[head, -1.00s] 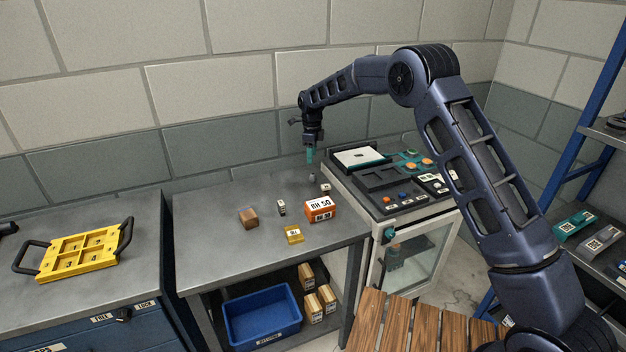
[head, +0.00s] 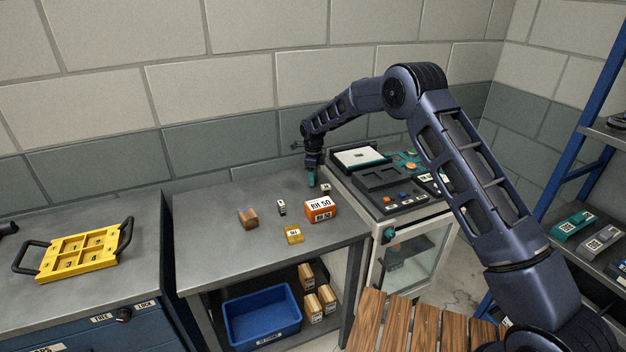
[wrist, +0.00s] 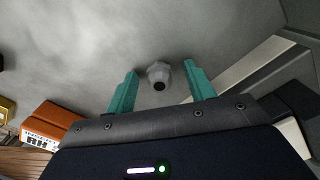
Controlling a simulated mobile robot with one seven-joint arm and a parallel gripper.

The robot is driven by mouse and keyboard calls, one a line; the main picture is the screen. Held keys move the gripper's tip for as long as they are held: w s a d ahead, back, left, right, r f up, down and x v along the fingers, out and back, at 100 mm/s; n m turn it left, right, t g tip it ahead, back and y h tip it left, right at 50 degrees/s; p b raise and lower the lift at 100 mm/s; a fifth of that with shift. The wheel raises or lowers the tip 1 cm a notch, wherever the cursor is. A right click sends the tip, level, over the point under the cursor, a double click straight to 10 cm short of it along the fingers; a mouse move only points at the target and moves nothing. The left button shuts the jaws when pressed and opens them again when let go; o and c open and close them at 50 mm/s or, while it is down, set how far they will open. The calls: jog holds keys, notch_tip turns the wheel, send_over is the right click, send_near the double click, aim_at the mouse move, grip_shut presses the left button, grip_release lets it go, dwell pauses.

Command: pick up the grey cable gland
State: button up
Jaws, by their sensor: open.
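The grey cable gland (wrist: 159,75) stands on the metal bench top (wrist: 60,45) in the wrist view, its dark bore showing. It lies between the lines of my two teal fingers, a little beyond their tips. My gripper (wrist: 160,80) is open, with one finger on each side and nothing held. In the head view my gripper (head: 312,180) points down, low over the back right of the bench.
An orange box marked RH 50 (head: 320,209) stands in front of my gripper. The grey machine (head: 352,200) borders the bench on the right. The wall is behind. Bench room is clear to the left.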

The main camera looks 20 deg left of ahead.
jog(key=shift+f, duration=0.1)
jog(key=c, duration=1)
jog(key=shift+c, duration=0.2)
